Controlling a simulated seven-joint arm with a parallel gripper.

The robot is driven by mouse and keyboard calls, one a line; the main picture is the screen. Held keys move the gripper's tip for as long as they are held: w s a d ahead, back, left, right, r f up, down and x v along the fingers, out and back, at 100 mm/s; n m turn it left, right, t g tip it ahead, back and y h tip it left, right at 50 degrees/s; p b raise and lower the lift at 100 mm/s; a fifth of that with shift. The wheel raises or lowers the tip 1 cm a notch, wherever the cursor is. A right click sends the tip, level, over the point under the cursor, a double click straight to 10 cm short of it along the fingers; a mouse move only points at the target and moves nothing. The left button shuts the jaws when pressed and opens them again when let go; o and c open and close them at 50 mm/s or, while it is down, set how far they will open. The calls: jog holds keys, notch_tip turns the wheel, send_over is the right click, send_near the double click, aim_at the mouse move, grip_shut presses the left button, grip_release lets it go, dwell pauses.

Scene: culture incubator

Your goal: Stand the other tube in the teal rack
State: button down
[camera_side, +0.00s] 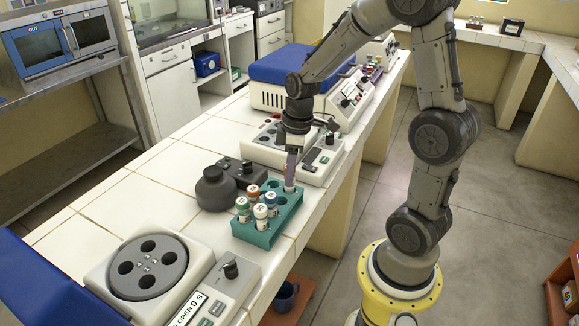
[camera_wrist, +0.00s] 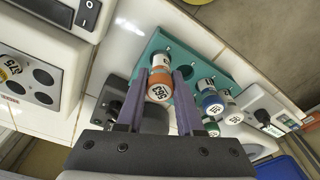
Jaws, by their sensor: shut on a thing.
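The teal rack (camera_side: 266,240) stands near the counter's front edge. Green-capped (camera_side: 242,205), white-capped (camera_side: 260,212), orange-capped (camera_side: 253,192) and blue-capped (camera_side: 271,199) tubes stand in it. My gripper (camera_side: 290,168) is above the rack's right end, shut on a tube (camera_side: 289,186) held roughly upright. In the wrist view, this held tube has an orange cap (camera_wrist: 159,86) marked 563 between my purple fingers (camera_wrist: 157,88). Its lower end is at the teal rack (camera_wrist: 221,57); whether it is in a hole I cannot tell.
A dark round-topped device (camera_side: 215,188) stands left of the rack. A centrifuge with an open, several-holed rotor (camera_side: 150,265) is at the front left. Another white device (camera_side: 300,155) stands behind my gripper. The counter's front edge is close beside the rack.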

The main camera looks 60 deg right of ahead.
jog(key=shift+f, duration=0.7)
jog(key=shift+c, duration=2.3)
grip_release()
jog(key=shift+o, duration=0.2)
jog(key=shift+o, duration=1.4)
jog(key=shift+r, duration=0.1)
jog(key=shift+r, duration=3.65)
